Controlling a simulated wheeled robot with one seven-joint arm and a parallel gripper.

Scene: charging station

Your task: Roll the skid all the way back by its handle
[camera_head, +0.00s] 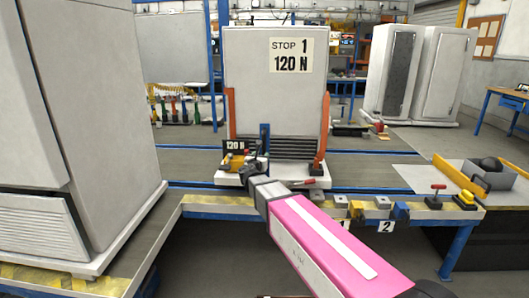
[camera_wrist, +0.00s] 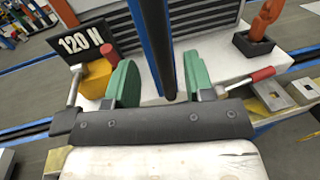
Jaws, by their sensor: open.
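The skid (camera_head: 228,178) is a pale base under a tall white cabinet (camera_head: 250,95) marked "STOP 1 120 N", standing on the rails straight ahead. Its handle (camera_head: 264,139) looks like an upright blue bar at the front. In the wrist view the blue and dark bar (camera_wrist: 165,45) comes down between my two green finger pads, with space on both sides. My gripper (camera_wrist: 160,80) is open around it. In the head view my gripper (camera_head: 254,172) is low at the skid's front, and its fingers are hard to make out.
A yellow block with a "120 N" sign (camera_wrist: 84,40) is left of my fingers. A red-tipped lever (camera_wrist: 262,74) and an orange post (camera_wrist: 264,20) are to the right. A large white cabinet (camera_head: 80,120) fills the left. A front bench (camera_head: 400,208) carries clamps.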

